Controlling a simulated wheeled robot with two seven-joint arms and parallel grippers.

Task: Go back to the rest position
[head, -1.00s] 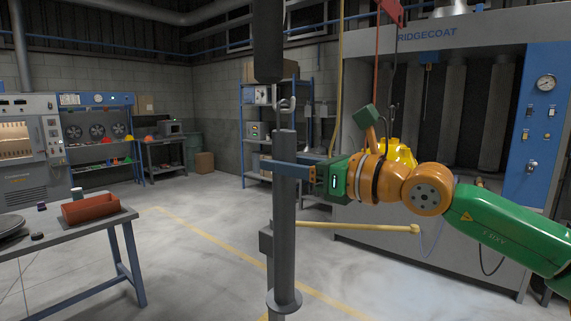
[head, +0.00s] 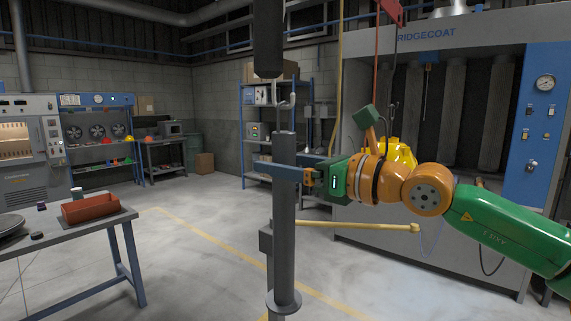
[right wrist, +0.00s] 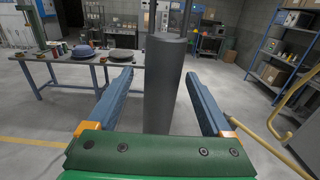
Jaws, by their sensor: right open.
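My right gripper (head: 286,167) reaches in from the right with its blue fingers apart on either side of a grey upright post (head: 284,225). In the right wrist view the post (right wrist: 166,100) stands between the spread fingers, with a visible gap on both sides. One finger passes in front of the post in the head view; the far one is partly hidden behind it. A thin metal hook (head: 292,98) shows just above the post's top, below a dark hanging cylinder (head: 267,40). My left gripper is in neither view.
A grey table (head: 60,240) with a red-brown bin (head: 90,209) stands at the left. A blue-framed shelf (head: 276,180) is behind the post. A spray booth (head: 470,240) stands behind my right arm. Open floor lies left of the post.

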